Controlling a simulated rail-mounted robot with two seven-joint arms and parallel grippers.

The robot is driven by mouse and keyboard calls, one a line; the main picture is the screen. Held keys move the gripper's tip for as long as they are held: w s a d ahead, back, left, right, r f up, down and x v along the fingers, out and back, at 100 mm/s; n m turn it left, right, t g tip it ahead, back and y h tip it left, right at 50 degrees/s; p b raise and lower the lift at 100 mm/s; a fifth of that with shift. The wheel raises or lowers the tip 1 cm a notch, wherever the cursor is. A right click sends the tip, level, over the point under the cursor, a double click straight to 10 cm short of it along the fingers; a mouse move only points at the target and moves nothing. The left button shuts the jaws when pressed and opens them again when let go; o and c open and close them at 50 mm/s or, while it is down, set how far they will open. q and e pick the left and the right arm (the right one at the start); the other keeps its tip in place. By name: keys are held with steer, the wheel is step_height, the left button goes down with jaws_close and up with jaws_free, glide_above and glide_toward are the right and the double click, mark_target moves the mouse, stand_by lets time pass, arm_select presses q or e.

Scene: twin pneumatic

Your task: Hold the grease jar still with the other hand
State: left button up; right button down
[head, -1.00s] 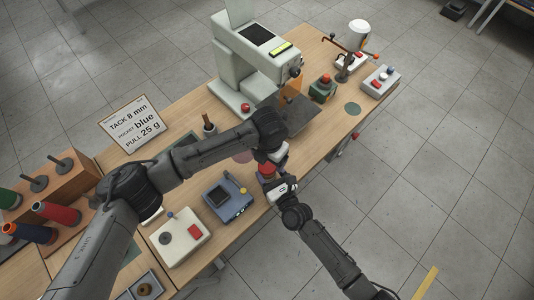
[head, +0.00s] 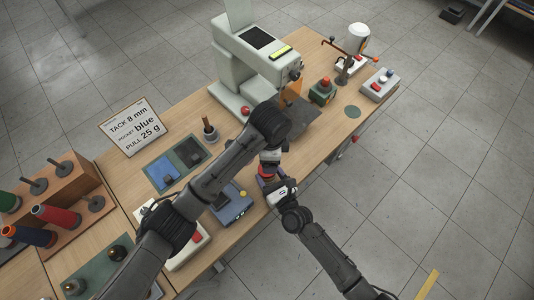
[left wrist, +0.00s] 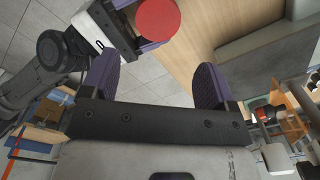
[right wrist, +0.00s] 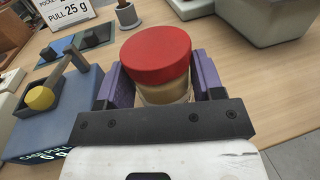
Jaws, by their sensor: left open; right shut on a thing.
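The grease jar (right wrist: 158,68) has a red lid and tan contents. In the right wrist view it stands between the purple fingers of my right gripper (right wrist: 160,88), which is shut on it. In the head view the jar (head: 267,171) is at the front edge of the bench, partly hidden by my grippers. My left gripper (head: 270,157) is open just above and beside the jar.
A blue gauge box (head: 233,205) with a yellow knob stands left of the jar. The grey-green sewing machine (head: 255,60) stands behind.

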arm_select(q)
steer(key=n, duration=0.3)
steer(key=shift+a, duration=0.35)
steer(key=shift+s+f+n, duration=0.1)
steer(key=shift+f+n, duration=0.15)
steer(key=shift+n, duration=0.35)
steer(key=shift+a+f, duration=0.1)
steer(key=shift+f, duration=3.7)
steer(key=shift+c, duration=0.3)
steer(key=c, duration=0.9)
steer(key=n, duration=0.3)
steer(key=shift+n, duration=0.3)
steer(key=o, duration=1)
